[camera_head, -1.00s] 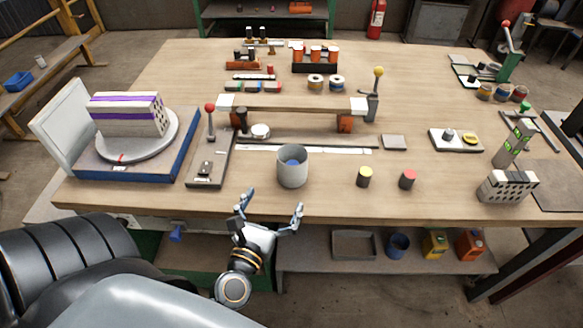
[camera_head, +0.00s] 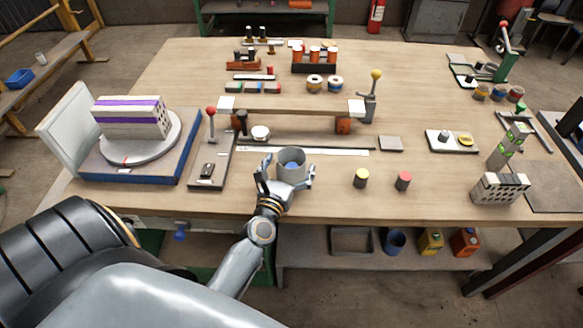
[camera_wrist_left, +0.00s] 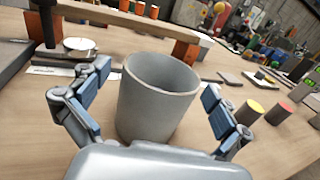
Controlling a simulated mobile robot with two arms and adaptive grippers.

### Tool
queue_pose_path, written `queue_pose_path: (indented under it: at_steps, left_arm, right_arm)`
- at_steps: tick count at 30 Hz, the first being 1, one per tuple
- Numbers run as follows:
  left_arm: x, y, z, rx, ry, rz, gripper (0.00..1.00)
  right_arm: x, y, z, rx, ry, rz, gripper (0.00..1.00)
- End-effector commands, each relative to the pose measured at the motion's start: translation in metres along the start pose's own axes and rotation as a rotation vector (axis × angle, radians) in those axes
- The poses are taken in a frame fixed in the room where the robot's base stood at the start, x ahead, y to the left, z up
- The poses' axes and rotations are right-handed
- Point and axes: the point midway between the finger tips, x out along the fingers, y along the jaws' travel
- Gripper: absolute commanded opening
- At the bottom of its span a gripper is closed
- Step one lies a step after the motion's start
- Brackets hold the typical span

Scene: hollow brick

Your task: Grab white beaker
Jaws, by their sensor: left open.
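The white beaker (camera_head: 291,161) looks light grey and stands upright on the workbench near its front edge, with something blue inside in the head view. My left gripper (camera_head: 286,174) is open, with one finger on each side of the beaker. In the left wrist view the beaker (camera_wrist_left: 157,95) stands between the two spread fingers of the gripper (camera_wrist_left: 154,108). A gap shows on both sides, wider on the right. The beaker's lower front is hidden behind the gripper's palm. My right gripper is not in view.
A yellow-topped cylinder (camera_head: 361,179) and a red-topped cylinder (camera_head: 403,181) stand to the right of the beaker. A lever plate (camera_head: 209,173) lies to the left. A raised bridge (camera_head: 290,104) stands behind. The bench front (camera_head: 330,203) is clear.

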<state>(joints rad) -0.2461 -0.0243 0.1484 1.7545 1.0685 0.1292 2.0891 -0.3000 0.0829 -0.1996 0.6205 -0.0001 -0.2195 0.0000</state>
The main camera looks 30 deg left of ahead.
Motion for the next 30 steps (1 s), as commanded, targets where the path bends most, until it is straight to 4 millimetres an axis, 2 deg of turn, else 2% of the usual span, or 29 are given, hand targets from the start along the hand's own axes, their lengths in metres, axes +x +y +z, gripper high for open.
queue_pose_path:
  at_steps: [3, 10, 18, 21, 30]
  left_arm:
    - [0.0092, 0.0001, 0.0004, 0.000, 0.000, 0.000, 1.00]
    - [0.0101, 0.0000, -0.0003, 0.000, 0.000, 0.000, 1.00]
    - [0.0098, -0.0001, -0.0003, 0.000, 0.001, 0.000, 0.45]
    - [0.0102, 0.0000, 0.0013, 0.000, -0.002, 0.001, 0.29]
    - [0.0101, -0.0001, 0.0036, 0.000, -0.002, 0.001, 0.29]
  right_arm:
    - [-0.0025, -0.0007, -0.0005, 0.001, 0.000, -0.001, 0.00]
    - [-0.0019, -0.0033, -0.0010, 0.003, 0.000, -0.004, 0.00]
    - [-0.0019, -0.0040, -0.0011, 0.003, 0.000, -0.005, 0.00]
    - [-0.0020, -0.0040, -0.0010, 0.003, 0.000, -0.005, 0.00]
    - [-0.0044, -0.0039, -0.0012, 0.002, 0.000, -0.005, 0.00]
